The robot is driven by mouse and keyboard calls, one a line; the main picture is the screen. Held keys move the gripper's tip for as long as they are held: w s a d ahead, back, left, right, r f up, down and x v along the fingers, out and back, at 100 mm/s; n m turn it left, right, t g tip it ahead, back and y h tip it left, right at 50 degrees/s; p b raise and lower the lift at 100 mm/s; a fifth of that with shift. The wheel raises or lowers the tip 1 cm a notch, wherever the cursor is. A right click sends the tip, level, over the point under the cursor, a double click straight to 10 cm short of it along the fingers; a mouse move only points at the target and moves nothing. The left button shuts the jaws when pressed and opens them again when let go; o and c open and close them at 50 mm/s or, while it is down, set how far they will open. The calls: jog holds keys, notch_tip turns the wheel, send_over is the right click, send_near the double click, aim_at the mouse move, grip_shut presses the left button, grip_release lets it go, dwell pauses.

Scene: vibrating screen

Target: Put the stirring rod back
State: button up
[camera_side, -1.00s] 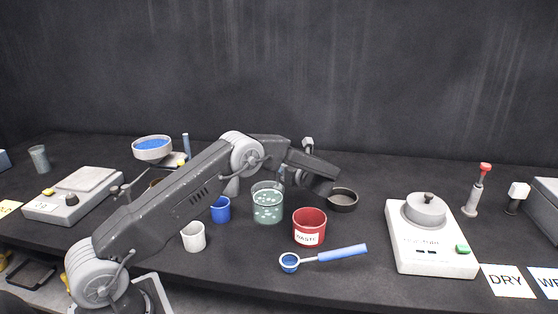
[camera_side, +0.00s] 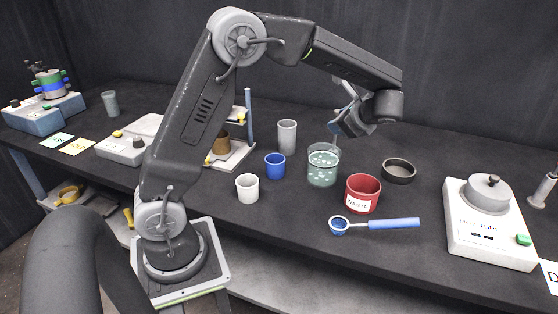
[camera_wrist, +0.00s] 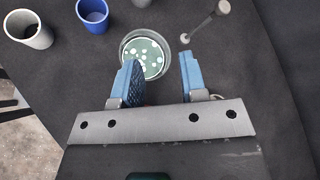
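A glass beaker (camera_side: 322,178) of green liquid with pale beads stands on the bench; it also shows in the wrist view (camera_wrist: 145,57). A slim grey rod with a wider round head (camera_wrist: 203,24) shows beside the beaker in the wrist view, its narrow end just outside the rim. It looks like the stirring rod, but I cannot tell for sure. In the side view a thin pale shaft (camera_side: 337,138) shows just behind the beaker rim. My gripper (camera_wrist: 158,62) is above the beaker, its blue fingers apart with nothing between them; it also shows in the side view (camera_side: 344,112).
A red waste cup (camera_side: 363,193), a blue-handled scoop (camera_side: 380,224) and a dark dish (camera_side: 398,172) are right of the beaker. A blue cup (camera_side: 275,166), a white cup (camera_side: 247,188) and a grey cup (camera_side: 287,136) are left. A white machine (camera_side: 490,235) stands right.

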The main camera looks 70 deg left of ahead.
jog(key=s+d+r+n+t+h, duration=0.2)
jog(key=s+d+n+h, duration=0.3)
jog(key=s, duration=0.7)
jog(key=s+d+r+n+t+h, duration=0.1)
jog(key=s+d+n+t+h, duration=0.2)
jog(key=s+d+n+h, duration=0.3)
jog(key=s+d, duration=0.4)
jog(key=s, duration=0.2)
jog(key=shift+s+d+r+n+t, duration=0.25)
jog(key=shift+d+r+n+t, duration=0.05)
jog(key=shift+r+n, duration=0.1)
